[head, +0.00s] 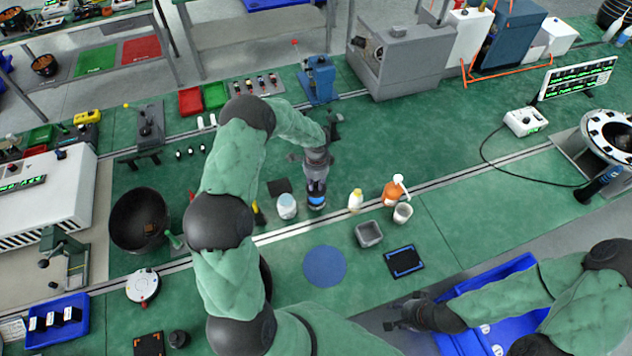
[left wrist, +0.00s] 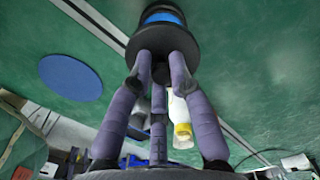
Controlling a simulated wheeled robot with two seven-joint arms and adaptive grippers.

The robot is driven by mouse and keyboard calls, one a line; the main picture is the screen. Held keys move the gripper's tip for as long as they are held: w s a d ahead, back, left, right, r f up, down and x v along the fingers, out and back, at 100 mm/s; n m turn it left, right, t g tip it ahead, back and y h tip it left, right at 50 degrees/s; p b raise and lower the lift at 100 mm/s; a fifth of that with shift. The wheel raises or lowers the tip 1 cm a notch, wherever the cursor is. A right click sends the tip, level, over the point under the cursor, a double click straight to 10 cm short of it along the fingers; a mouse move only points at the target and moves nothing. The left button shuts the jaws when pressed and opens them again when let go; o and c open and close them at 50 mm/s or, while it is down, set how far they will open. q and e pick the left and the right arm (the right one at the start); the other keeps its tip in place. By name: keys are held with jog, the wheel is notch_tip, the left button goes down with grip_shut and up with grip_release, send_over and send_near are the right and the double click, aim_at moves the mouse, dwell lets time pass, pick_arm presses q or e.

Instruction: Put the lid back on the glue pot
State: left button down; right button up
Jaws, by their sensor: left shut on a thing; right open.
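A dark pot with a blue band (head: 316,201) stands directly below the gripper; the blue band also shows beyond the lid in the left wrist view (left wrist: 162,17). The lid looks in line with the pot, but I cannot tell whether it is seated. The fingers and lid hide the pot's mouth. My right gripper (head: 405,315) is open and empty, low near the bench's front edge, far from the pot.
A white jar (head: 287,207) stands close left of the pot.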

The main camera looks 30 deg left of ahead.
aim_at(316, 191)
pick_arm(q)
jog(key=shift+f+b, duration=0.8)
jog(key=shift+f, duration=0.8)
jog(key=shift+f+b, duration=0.75)
jog(key=shift+f, duration=0.2)
jog(key=shift+b, duration=0.4)
jog(key=shift+w+f+b, duration=0.1)
jog(key=shift+f+b, duration=0.05)
jog(key=shift+b, duration=0.3)
dwell(0.6)
dwell(0.3)
jog(key=c, duration=1.1)
grip_release()
jog(key=shift+o, duration=0.3)
jog(key=o, duration=0.4)
